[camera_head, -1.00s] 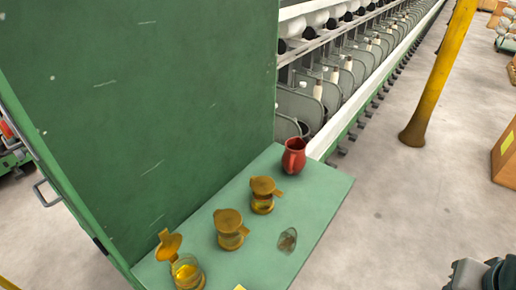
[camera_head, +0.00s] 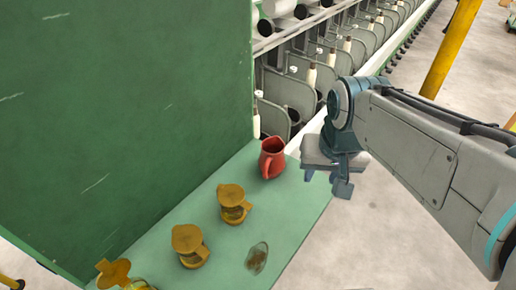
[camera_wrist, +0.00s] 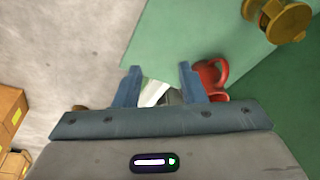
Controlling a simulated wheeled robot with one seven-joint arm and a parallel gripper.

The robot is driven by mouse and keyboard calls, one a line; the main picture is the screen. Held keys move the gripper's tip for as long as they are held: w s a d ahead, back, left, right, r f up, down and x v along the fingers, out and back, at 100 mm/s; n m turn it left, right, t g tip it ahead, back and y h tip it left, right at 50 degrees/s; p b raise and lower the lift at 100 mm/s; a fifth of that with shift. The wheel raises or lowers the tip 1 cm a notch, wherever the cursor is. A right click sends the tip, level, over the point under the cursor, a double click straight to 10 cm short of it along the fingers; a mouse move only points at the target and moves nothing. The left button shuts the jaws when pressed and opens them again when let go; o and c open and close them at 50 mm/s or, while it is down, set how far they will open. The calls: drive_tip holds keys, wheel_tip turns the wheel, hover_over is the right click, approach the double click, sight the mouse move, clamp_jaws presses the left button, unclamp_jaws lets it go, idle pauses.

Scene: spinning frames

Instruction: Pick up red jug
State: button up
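The red jug (camera_head: 271,158) stands upright at the far end of the green shelf (camera_head: 297,212) in the head view, its handle toward the near left. My gripper (camera_head: 326,182) is just right of the jug, off the shelf's right edge and apart from the jug. In the wrist view my gripper (camera_wrist: 158,72) has its two fingers spread with nothing held between them.
Several amber lidded jars, such as this one (camera_head: 233,203), stand along the shelf, with a small glass piece (camera_head: 257,257) beside them. A tall green panel (camera_head: 120,120) borders the shelf's left. The spinning machine (camera_head: 320,65) lies behind. A yellow post (camera_head: 452,48) stands right.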

drive_tip(key=w+a+r+m+g, duration=0.1)
drive_tip(key=w+a+r, duration=0.1)
drive_tip(key=w+a, duration=0.25)
drive_tip(key=m+g, duration=0.2)
approach(266, 166)
wheel_tip(266, 166, down, 7)
drive_tip(key=shift+s+p, duration=0.1)
drive_tip(key=shift+p, duration=0.2)
drive_tip(key=shift+a+f+p, duration=0.1)
drive_tip(key=shift+f+p, duration=0.55)
drive_tip(key=shift+f, duration=2.05)
drive_tip(key=shift+c, duration=0.4)
clamp_jaws()
